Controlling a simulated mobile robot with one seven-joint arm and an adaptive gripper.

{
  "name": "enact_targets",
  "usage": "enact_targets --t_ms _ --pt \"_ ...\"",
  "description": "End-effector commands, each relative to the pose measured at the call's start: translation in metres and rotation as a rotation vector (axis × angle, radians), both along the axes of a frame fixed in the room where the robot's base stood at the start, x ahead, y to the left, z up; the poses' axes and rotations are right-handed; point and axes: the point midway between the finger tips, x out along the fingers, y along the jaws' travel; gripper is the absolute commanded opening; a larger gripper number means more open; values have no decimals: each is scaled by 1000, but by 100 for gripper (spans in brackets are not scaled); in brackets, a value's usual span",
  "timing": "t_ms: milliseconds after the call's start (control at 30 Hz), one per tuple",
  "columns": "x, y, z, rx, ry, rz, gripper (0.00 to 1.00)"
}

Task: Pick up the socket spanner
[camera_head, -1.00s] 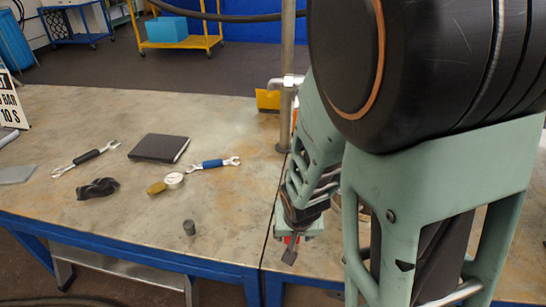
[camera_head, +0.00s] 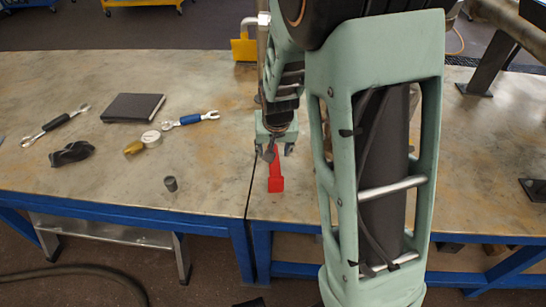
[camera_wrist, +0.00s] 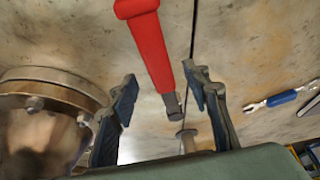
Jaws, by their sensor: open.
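The red-handled tool, which I take to be the socket spanner, lies on the table near the seam, its red handle (camera_head: 275,178) towards the front edge. In the wrist view the handle (camera_wrist: 150,45) runs down to a short dark metal end between the fingers. My gripper (camera_head: 279,152) is just behind and above the tool, pointing down. In the wrist view the open fingers of my gripper (camera_wrist: 160,78) stand either side of the tool, apart from it. The height between fingers and tool is hard to tell. My gripper hides the tool's far end in the head view.
A flanged metal vessel (camera_wrist: 50,115) is close left of my gripper in the wrist view.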

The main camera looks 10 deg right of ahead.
Motion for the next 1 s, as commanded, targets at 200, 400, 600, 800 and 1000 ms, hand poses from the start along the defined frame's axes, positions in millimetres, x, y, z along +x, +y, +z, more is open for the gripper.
enact_targets --t_ms 200,400,600,800,1000 --pt "14 -3 -30 -1 4 -3 44" --pt "23 -3 -47 0 1 0 44" --pt "24 -3 -47 0 0 0 44" --pt "24 -3 -46 0 0 0 27" --pt "24 -3 -46 0 0 0 5"
